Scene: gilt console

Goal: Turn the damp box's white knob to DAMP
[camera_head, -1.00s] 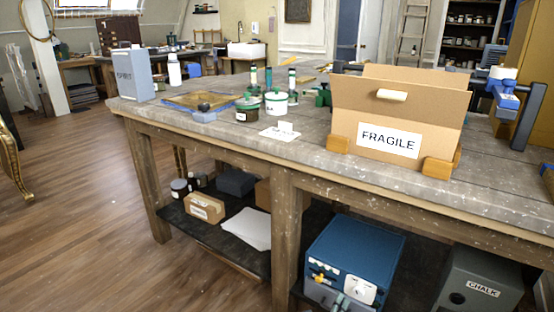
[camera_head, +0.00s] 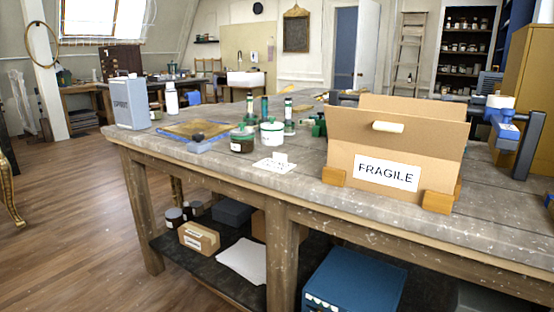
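A blue box (camera_head: 355,279) stands on the dark lower shelf under the workbench, at the bottom of the picture. It may be the damp box, but no name on it can be read. I see its top and only a thin strip of its upper front, with small pale marks. The rest of its front is cut off by the lower picture edge. No white knob shows now. My gripper is not in view.
The workbench (camera_head: 235,178) overhangs the shelf, and its front leg (camera_head: 282,258) stands left of the blue box. A cardboard FRAGILE box (camera_head: 440,177) sits on top. A small brown box (camera_head: 199,237) and white paper (camera_head: 243,260) lie on the shelf. Wooden floor (camera_head: 75,230) is clear at left.

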